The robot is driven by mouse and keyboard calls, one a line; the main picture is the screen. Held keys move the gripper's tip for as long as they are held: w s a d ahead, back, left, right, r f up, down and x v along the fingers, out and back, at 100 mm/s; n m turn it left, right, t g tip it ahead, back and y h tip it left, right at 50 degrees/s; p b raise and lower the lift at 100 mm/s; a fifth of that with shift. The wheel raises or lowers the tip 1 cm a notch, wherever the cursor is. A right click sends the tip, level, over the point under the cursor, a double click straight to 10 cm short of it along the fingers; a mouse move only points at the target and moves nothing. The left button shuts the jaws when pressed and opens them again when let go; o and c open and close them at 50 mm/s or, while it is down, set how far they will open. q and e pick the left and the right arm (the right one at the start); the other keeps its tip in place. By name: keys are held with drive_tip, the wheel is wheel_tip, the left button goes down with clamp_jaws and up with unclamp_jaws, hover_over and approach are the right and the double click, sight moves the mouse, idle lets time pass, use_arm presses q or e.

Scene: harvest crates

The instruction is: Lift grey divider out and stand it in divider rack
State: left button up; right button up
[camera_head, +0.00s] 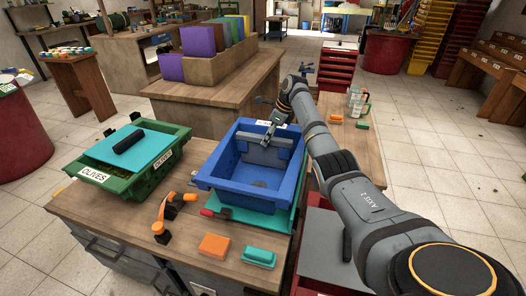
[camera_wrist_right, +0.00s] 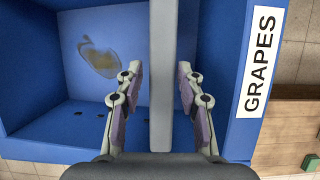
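The blue crate (camera_head: 225,178) stands on the wooden bench, its wall also showing in the right wrist view with a GRAPES label (camera_wrist_right: 258,62). The grey divider (camera_head: 258,156) stands upright across the inside of the crate. In the wrist view the divider (camera_wrist_right: 163,50) runs between the two fingers of my right gripper (camera_wrist_right: 160,80). The fingers are open on either side, with a visible gap on each side. In the head view my right gripper (camera_head: 268,136) is at the divider's top edge. My left gripper is out of view. I cannot tell for certain which object is the divider rack.
A green OLIVES crate (camera_head: 112,185) with a teal lid stands left. An orange-handled tool (camera_head: 163,215), a red-handled tool (camera_head: 216,213), an orange block (camera_head: 214,246) and a teal block (camera_head: 259,257) lie in front. A wooden holder (camera_head: 208,68) with coloured panels stands behind.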

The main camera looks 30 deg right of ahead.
sight(260, 164)
drive_tip(key=shift+x, duration=0.85)
drive_tip(key=shift+w+a+f, duration=0.1)
drive_tip(key=shift+a+f, duration=0.05)
drive_tip(key=shift+f, duration=0.15)
drive_tip(key=b+x, duration=0.1)
drive_tip(key=x, duration=0.1)
drive_tip(key=b+x, duration=0.1)
drive_tip(key=x, duration=0.1)
drive_tip(key=shift+w+r, duration=0.1)
drive_tip(key=shift+w, duration=0.25)
drive_tip(key=shift+a+f, duration=0.1)
drive_tip(key=shift+f, duration=0.15)
use_arm(q)
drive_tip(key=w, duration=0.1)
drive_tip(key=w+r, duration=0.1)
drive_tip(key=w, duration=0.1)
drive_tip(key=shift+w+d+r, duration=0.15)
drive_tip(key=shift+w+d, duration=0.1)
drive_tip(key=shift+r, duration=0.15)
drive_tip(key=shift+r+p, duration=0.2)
drive_tip(key=shift+p, duration=0.15)
use_arm(e)
drive_tip(key=shift+f, duration=0.2)
clamp_jaws()
